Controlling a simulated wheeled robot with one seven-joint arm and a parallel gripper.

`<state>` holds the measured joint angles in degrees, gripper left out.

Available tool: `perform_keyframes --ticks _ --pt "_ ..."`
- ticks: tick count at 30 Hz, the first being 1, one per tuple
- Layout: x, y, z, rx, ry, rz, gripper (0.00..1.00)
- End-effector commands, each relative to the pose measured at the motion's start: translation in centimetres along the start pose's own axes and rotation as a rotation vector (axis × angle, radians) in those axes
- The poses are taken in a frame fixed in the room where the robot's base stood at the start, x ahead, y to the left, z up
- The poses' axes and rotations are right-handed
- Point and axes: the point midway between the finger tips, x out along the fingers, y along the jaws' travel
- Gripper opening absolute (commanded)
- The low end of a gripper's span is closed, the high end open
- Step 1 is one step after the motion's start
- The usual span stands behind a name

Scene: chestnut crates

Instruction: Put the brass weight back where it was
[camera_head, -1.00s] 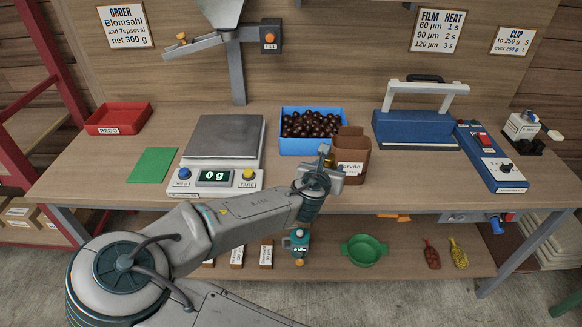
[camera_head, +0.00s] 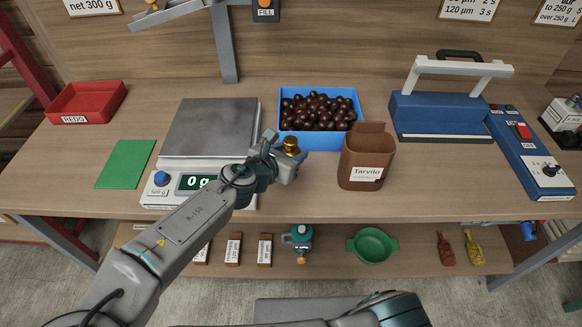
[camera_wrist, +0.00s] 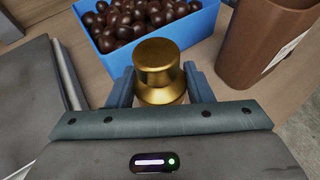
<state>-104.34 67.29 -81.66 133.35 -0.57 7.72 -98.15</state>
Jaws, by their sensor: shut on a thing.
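The brass weight (camera_wrist: 157,62) is a gold-coloured knobbed cylinder between the two fingers of my gripper (camera_wrist: 159,88) in the wrist view. In the head view the brass weight (camera_head: 290,146) shows at the tip of my gripper (camera_head: 282,155), in front of the blue crate and right of the scale. My gripper is shut on it. The weight looks upright, and I cannot tell whether its base touches the bench. The scale (camera_head: 209,128) has a bare grey plate and its display reads 0 g. My gripper hides the right part of its front panel.
A blue crate (camera_head: 320,142) of chestnuts stands just behind the weight, and a brown Tarvilo container (camera_head: 352,170) to its right. A green mat (camera_head: 126,165) and a red REDO tray (camera_head: 84,117) lie left of the scale. A blue sealer (camera_head: 440,118) stands right.

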Motion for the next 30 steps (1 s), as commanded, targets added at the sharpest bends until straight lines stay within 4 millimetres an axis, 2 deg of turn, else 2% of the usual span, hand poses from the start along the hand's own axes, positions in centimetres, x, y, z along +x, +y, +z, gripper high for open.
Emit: perform_keyframes --ticks 13,26,27,29,30 --pt "2.2 -0.1 -4.8 0.000 -0.001 -0.003 0.01" --pt "2.5 -0.1 -5.4 0.002 -0.001 -0.003 0.01" --pt "2.5 -0.1 -5.5 0.001 0.000 -0.003 0.49" --pt "2.5 -0.1 -5.5 0.002 0.000 -0.003 0.66" --pt "2.5 -0.1 -5.5 0.002 0.000 -0.003 0.68"
